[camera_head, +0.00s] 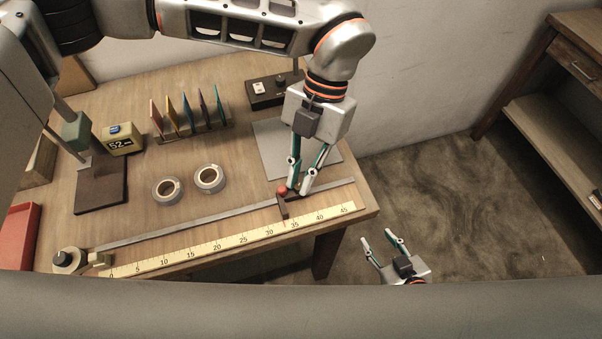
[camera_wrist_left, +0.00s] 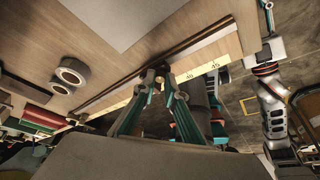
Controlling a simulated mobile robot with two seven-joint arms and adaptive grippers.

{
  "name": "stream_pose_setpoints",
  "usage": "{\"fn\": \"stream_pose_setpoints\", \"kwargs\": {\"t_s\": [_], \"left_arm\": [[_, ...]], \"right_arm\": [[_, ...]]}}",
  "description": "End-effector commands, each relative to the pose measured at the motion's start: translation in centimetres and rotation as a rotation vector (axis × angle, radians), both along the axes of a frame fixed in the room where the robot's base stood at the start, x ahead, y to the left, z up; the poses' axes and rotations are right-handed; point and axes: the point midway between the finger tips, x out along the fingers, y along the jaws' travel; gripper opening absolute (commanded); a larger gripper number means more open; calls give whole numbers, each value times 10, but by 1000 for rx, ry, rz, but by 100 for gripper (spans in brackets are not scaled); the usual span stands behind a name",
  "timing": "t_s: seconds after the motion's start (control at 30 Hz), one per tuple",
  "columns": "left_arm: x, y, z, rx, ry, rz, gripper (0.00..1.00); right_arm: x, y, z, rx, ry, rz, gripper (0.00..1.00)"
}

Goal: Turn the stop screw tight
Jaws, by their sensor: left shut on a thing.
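The stop (camera_head: 283,208) is a small dark brown block across the metal rail (camera_head: 200,218), near the 32 mark of the ruler (camera_head: 190,247). Its screw has a round red knob (camera_head: 282,190). My left gripper (camera_head: 297,190) points down at the stop, fingertips close together and shut on the stop screw; the fingers partly hide the contact. In the left wrist view the left gripper's fingertips (camera_wrist_left: 157,76) meet over the rail, and the knob is hard to make out. My right gripper (camera_head: 379,239) is open and empty, off the table's right front edge, over the floor.
Two tape rolls (camera_head: 168,189) (camera_head: 210,178) lie on the table behind the rail. A grey mat (camera_head: 268,142) lies behind the left gripper. A round post (camera_head: 69,260) stands at the rail's left end. A rack of coloured cards (camera_head: 190,127) and a digital display (camera_head: 122,140) stand further back.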

Motion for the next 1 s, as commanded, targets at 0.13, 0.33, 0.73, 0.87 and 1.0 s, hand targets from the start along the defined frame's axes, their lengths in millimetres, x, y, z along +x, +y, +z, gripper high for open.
{"fn": "stream_pose_setpoints", "kwargs": {"t_s": [0.13, 0.33, 0.73, 0.87, 1.0], "left_arm": [[1, 0, 1, -1, -2, 0, 22], [0, 0, 1, -1, -1, 0, 28], [11, -7, 12, 1, -2, 2, 28], [28, -18, 12, 0, -4, 2, 28], [46, -29, 12, 1, -3, 2, 28]], "right_arm": [[0, 0, 0, 0, 1, 0, 40], [0, 0, 0, -1, 2, 0, 40], [0, -1, -1, -3, 2, 0, 40], [0, -1, -1, -3, 1, 0, 40], [0, -1, 0, -2, 1, 0, 40]]}}
